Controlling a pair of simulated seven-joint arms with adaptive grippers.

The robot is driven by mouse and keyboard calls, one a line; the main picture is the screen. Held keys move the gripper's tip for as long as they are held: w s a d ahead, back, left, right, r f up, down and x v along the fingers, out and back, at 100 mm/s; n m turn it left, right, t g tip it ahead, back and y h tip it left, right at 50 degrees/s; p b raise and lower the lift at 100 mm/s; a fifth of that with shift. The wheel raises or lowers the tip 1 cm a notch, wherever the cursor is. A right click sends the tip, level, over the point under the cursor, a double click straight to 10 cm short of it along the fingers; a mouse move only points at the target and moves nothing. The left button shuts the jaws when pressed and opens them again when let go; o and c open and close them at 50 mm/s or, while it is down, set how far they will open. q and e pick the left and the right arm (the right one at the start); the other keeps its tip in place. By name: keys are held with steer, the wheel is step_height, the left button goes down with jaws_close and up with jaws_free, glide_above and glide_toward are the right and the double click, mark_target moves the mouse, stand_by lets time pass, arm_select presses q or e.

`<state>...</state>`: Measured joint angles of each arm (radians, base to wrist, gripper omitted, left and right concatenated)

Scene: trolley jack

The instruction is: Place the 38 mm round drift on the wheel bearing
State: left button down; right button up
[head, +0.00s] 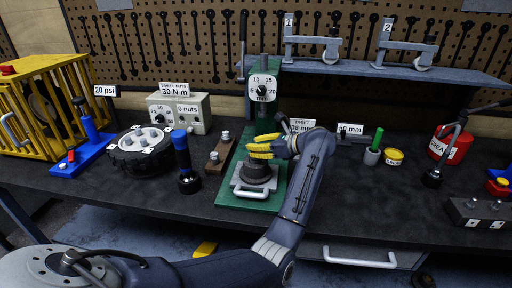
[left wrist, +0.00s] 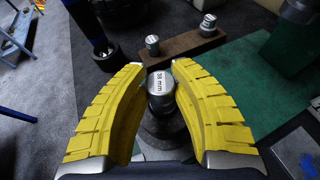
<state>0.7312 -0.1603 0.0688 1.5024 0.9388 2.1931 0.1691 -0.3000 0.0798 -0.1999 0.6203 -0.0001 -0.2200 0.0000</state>
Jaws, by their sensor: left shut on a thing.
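My left gripper (head: 262,146) with yellow fingers reaches over the green press from the front right. In the left wrist view its fingers (left wrist: 162,66) are shut on the 38 mm round drift (left wrist: 160,82), a grey cylinder with its size on top. The drift is upright above a dark round stack on the press, which looks like the wheel bearing on its support (head: 257,171); it also shows in the left wrist view (left wrist: 160,130). The fingers hide the drift in the head view, and I cannot tell whether it touches the bearing. My right gripper is not in view.
The press column with its dial (head: 262,89) rises just behind the gripper. A brown block (head: 217,156) with other round pieces stands left of the press, beside a blue-handled tool (head: 183,158). A shelf (head: 400,70) overhangs the back.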

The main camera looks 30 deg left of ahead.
arm_select(q)
steer(key=c, duration=1.1)
jaws_free()
steer(key=shift+f, duration=0.1)
steer(key=shift+c, duration=0.2)
steer(key=shift+r, duration=0.2)
steer(key=v, duration=0.7)
steer(key=shift+d, duration=0.25)
steer(key=shift+r, duration=0.15)
